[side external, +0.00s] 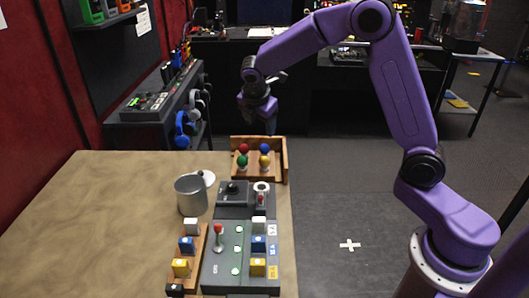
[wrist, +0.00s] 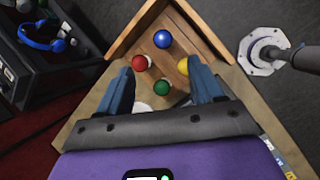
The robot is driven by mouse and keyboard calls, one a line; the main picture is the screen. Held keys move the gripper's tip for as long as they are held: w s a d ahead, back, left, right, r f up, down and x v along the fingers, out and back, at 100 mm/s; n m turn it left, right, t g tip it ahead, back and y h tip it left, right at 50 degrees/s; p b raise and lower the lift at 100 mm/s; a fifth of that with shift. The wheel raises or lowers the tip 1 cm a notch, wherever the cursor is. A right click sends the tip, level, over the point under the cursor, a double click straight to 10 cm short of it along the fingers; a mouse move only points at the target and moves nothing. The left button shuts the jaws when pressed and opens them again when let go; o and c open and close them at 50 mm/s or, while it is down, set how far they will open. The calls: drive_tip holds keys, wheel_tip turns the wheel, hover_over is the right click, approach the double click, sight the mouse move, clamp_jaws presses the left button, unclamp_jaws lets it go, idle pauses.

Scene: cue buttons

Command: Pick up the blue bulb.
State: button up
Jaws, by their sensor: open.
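The blue bulb (side external: 265,148) stands in a wooden tray (side external: 282,172) at the far right corner of the table. It also shows in the wrist view (wrist: 162,39), at the top, beyond my fingertips. A red bulb (wrist: 140,63), a yellow bulb (wrist: 183,66) and a green bulb (wrist: 162,86) share the tray with it. My gripper (side external: 268,128) points down above the tray, apart from the bulbs. In the wrist view my gripper (wrist: 160,68) is open and empty, with its two blue-grey fingers spread wide on either side of the bulbs.
The tray has raised wooden walls. In front of it stands a grey panel (side external: 218,262) with a red-topped lever, lit green buttons and coloured blocks. A metal cup (side external: 190,195) stands to its left. The left of the table (side external: 110,220) is bare.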

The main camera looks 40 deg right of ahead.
sight(264, 146)
drive_tip(key=x, duration=0.7)
drive_tip(key=shift+s+x, duration=0.15)
drive_tip(key=shift+x, duration=1.15)
drive_tip(key=shift+s+x, duration=0.15)
drive_tip(key=shift+x, duration=1.15)
drive_tip(key=shift+a+f, duration=0.1)
drive_tip(key=shift+a, duration=0.05)
drive_tip(key=shift+c, duration=0.3)
drive_tip(key=c, duration=1)
